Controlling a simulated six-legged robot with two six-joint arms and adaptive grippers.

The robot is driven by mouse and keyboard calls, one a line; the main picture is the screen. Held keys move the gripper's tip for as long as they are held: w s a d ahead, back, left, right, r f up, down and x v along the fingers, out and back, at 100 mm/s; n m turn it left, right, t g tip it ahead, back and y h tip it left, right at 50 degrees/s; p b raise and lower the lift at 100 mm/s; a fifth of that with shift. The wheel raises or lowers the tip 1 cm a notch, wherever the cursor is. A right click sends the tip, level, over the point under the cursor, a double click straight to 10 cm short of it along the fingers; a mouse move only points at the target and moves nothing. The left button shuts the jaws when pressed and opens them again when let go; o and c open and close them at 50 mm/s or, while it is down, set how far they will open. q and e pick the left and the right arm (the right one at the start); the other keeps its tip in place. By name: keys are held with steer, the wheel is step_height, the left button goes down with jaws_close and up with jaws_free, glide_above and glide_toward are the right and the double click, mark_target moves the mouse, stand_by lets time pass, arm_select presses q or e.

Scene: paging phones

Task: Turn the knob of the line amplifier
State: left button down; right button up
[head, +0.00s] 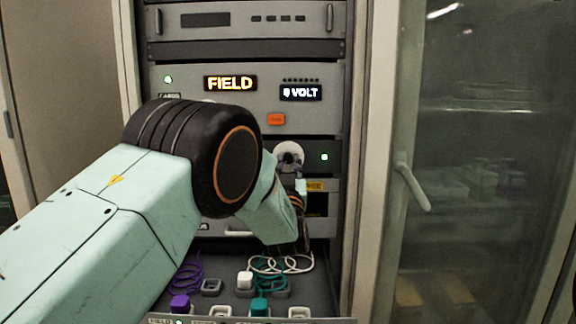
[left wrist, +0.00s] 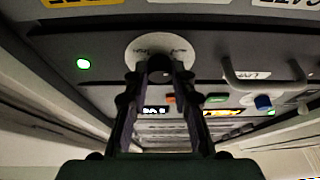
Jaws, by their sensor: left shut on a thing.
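The line amplifier appears to be the dark rack panel (head: 338,158) with a lit green lamp (head: 324,157). Its round pale dial (head: 289,149) shows just above my left gripper (head: 290,163). In the left wrist view, the dial (left wrist: 143,43) surrounds a dark knob (left wrist: 160,64). The two fingers of my left gripper (left wrist: 158,76) stand on either side of the knob and are shut on it. My left arm hides the left part of the panel in the head view. The knob's pointer cannot be made out. My right gripper is in neither view.
Above is a grey unit (head: 320,125) with lit FIELD (head: 230,83) and 9 VOLT (head: 301,93) displays and an orange button (head: 276,119). Below, a shelf holds purple (head: 180,303), white (head: 245,280) and teal (head: 259,306) plugs with cords. A glass door (head: 480,170) stands right.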

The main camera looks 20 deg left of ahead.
arm_select(q)
steer(key=shift+f, duration=0.1)
steer(key=c, duration=1.1)
jaws_free()
steer(key=v, duration=1.2)
